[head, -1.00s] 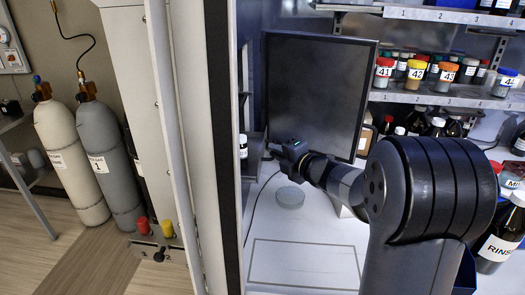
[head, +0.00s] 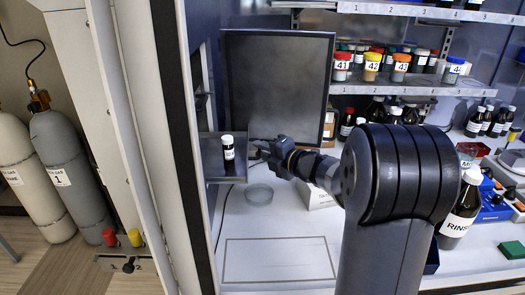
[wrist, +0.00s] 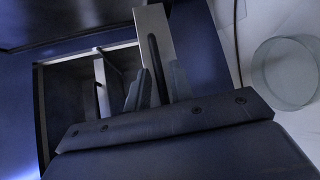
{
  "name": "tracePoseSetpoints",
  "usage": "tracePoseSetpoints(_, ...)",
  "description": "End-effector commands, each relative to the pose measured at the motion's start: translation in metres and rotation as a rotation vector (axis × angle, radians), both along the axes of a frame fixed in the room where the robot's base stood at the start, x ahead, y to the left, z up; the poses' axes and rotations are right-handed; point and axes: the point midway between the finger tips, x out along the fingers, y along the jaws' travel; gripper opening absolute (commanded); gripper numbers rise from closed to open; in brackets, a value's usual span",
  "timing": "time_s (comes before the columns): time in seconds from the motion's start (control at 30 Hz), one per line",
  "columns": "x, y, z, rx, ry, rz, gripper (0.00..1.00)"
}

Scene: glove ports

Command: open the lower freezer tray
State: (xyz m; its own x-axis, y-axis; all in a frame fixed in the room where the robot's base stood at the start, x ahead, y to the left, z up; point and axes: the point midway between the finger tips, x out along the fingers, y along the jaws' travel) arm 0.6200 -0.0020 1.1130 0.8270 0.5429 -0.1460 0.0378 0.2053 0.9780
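The freezer opening is in the left wall in the head view; its inside and a pale divider show in the wrist view (wrist: 100,85). A grey tray (head: 212,171) sticks out of its lower part, with a small dark bottle (head: 228,147) with a white cap and label standing on it. My gripper (head: 256,149) is at the tray's right end. In the wrist view my fingers (wrist: 158,90) are either side of a dark upright bar, seemingly the tray's handle, with a pale plate beyond. The fingers look closed on the bar; the exact contact is hard to see.
A dark upright panel (head: 277,90) stands behind my gripper. A round glass dish (head: 259,194) lies on the white bench below. A marked rectangle (head: 280,260) in front is clear. Shelves of bottles are at the right; gas cylinders (head: 65,165) stand outside at the left.

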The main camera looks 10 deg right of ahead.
Motion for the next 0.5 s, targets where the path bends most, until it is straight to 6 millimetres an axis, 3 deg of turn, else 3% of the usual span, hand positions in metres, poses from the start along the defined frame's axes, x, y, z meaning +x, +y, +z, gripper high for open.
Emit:
tracePoseSetpoints(0.1,0.000,0.000,0.000,0.000,0.000,0.001,0.31)
tracePoseSetpoints(0.33,-0.001,0.000,0.000,0.000,0.000,0.001,0.31)
tracePoseSetpoints(0.5,-0.014,-0.010,0.002,0.001,-0.002,-0.002,0.31)
